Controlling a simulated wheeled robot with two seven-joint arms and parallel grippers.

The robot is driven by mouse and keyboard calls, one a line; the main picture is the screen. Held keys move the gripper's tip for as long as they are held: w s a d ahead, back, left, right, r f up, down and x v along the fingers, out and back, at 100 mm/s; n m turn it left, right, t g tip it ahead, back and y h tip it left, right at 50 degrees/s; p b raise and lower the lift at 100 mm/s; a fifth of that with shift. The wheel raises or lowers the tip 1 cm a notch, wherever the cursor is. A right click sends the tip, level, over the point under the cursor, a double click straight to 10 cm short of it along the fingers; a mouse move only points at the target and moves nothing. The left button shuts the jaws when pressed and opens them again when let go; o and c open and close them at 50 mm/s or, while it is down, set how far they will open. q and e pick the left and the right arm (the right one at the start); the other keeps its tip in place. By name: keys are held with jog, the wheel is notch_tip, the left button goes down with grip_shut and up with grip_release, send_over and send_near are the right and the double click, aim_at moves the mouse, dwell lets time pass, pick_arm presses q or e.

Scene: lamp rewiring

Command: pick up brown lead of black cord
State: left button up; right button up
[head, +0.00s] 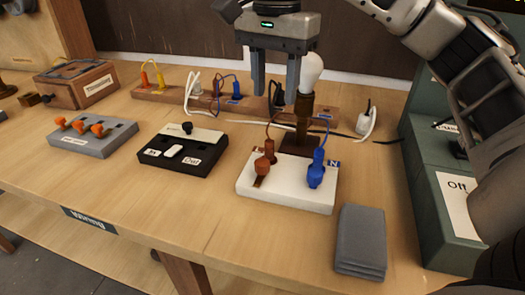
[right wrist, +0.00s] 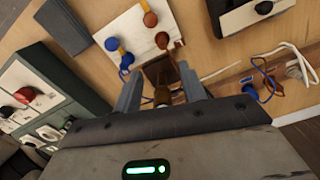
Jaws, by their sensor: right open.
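A brown lead (head: 214,90) and a blue lead (head: 236,88) stand in the wooden strip at the back, beside white cord ends. Both also show at the right of the right wrist view, the brown lead (right wrist: 271,84) beside the blue one (right wrist: 249,90). A black cord (head: 345,134) runs along the table behind the lamp; I cannot tell which leads join it. My right gripper (head: 275,97) is open and empty, pointing down above the back of the table, left of the bulb and right of these leads. It hides part of the strip. My left gripper is not in view.
The lamp's bulb (head: 311,73) stands close right of my right gripper. In front is a white block (head: 290,195) with brown and blue terminals. A black switch box (head: 180,165), grey rack (head: 92,142) and grey stack (head: 360,240) stand around. Front left table is clear.

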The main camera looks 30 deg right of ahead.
aim_at(270, 141)
notch_tip(270, 141, down, 6)
jog(key=shift+f, duration=0.2)
jog(key=shift+w+a+f, duration=0.1)
jog(key=shift+w+f, duration=0.05)
jog(key=shift+f, duration=1.35)
jog(key=shift+w+a+f, duration=0.1)
jog(key=shift+f, duration=1.35)
grip_shut()
